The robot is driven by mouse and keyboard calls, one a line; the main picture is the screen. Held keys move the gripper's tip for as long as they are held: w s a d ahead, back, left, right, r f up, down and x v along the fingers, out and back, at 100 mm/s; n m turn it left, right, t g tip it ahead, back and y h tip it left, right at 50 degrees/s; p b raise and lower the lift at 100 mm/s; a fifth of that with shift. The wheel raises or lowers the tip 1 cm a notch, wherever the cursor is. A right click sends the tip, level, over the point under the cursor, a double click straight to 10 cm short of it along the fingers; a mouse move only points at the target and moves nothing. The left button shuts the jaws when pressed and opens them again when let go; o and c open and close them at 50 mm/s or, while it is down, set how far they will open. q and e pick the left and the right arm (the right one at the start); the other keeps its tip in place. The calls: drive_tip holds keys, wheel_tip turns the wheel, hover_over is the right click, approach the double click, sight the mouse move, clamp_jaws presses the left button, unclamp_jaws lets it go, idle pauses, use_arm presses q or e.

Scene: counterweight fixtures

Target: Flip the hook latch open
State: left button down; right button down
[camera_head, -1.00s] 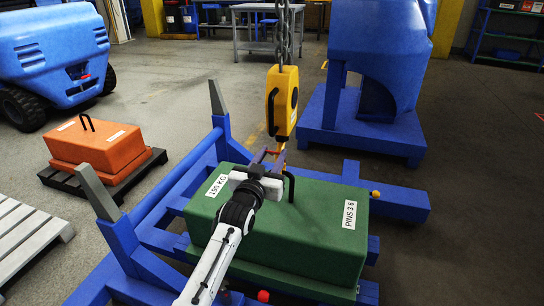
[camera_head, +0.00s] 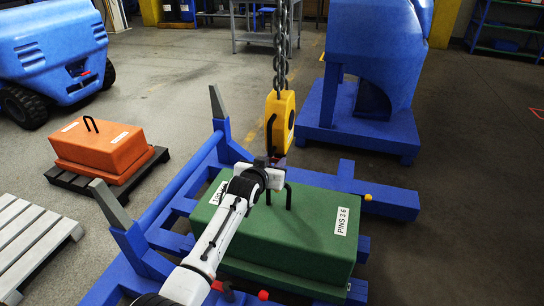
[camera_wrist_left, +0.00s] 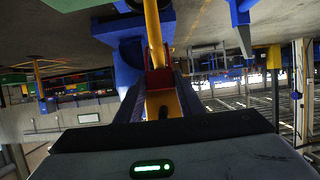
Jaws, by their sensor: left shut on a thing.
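A yellow hook block (camera_head: 280,122) hangs on a chain above the green counterweight (camera_head: 300,240). Its lower hook is mostly hidden behind my left gripper (camera_head: 276,163) in the head view. In the left wrist view a yellow hook shank (camera_wrist_left: 153,35) runs down to a red hook latch (camera_wrist_left: 160,78) between my fingers. My left gripper (camera_wrist_left: 160,98) is shut on this red part. Whether the latch stands open or closed is not clear. The black handle of the counterweight (camera_head: 289,196) stands just below and right of the gripper. My right gripper is not in view.
The counterweight rests on a blue frame (camera_head: 392,203) with upright grey-tipped posts (camera_head: 110,205). An orange weight (camera_head: 100,148) sits on a dark pallet at left. A large blue machine (camera_head: 380,60) stands behind. Open floor lies to the right.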

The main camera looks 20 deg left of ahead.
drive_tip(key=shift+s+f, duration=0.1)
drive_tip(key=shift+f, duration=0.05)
use_arm(q)
drive_tip(key=c, duration=1.2)
unclamp_jaws()
drive_tip(key=shift+s+r, duration=0.2)
drive_tip(key=shift+s, duration=0.35)
drive_tip(key=p+v, duration=0.2)
drive_tip(key=v, duration=0.7)
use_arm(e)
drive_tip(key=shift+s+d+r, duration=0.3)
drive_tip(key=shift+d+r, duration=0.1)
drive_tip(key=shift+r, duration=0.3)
